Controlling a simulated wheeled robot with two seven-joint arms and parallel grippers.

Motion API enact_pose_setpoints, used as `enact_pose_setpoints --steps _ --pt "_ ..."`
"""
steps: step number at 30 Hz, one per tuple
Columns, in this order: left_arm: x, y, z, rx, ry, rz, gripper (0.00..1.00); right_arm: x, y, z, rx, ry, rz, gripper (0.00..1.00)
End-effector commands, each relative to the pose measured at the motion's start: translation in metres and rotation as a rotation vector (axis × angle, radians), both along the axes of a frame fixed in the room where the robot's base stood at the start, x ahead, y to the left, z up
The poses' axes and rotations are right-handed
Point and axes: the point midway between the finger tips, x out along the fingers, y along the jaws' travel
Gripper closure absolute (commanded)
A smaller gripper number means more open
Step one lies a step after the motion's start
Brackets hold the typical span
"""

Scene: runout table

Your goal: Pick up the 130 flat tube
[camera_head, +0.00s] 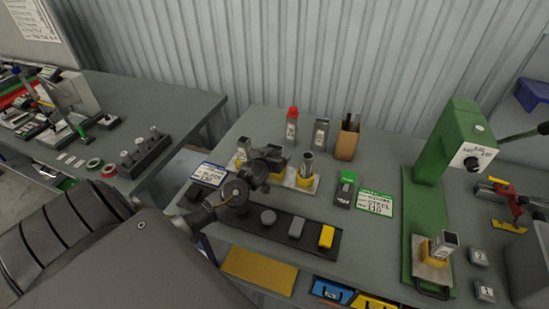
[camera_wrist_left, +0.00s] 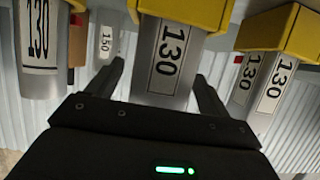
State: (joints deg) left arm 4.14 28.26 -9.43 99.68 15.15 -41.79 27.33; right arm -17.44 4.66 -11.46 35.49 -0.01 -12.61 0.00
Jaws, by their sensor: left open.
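The 130 flat tube (camera_wrist_left: 168,58) is the middle one of three tubes in the left wrist view, where the picture is upside down. It is grey, labelled 130, and set in a yellow holder (camera_wrist_left: 182,13). My left gripper (camera_wrist_left: 160,72) is open, its fingers on either side of the tube in the picture; I cannot tell whether they touch it. In the head view my left gripper (camera_head: 272,160) hides most of this tube. A round 130 tube (camera_head: 306,162) stands to its right and a square 130 tube (camera_head: 243,148) to its left. My right gripper is not seen.
Behind the row stand a red-capped bottle (camera_head: 291,125), a 150 tube (camera_head: 321,132) and a wooden box (camera_head: 347,138). A dark tray (camera_head: 270,232) of blocks lies in front. A green press (camera_head: 425,205) stands at the right. The bench (camera_head: 375,240) between is mostly clear.

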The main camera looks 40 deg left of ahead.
Motion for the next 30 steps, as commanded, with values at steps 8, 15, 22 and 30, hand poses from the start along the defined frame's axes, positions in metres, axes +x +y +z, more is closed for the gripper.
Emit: enact_pose_setpoints --steps 8,15,22,30 --pt "0.0 0.0 0.0 0.0 0.0 0.0 0.46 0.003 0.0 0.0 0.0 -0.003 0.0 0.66" --pt "0.0 0.0 0.001 0.0 -0.001 0.0 0.73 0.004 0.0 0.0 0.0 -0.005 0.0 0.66" --pt "0.0 0.0 0.004 0.001 -0.003 -0.001 0.73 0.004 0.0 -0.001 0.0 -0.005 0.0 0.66" --pt "0.001 0.0 0.047 0.001 -0.007 -0.001 0.73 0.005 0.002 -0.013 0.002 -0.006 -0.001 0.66"
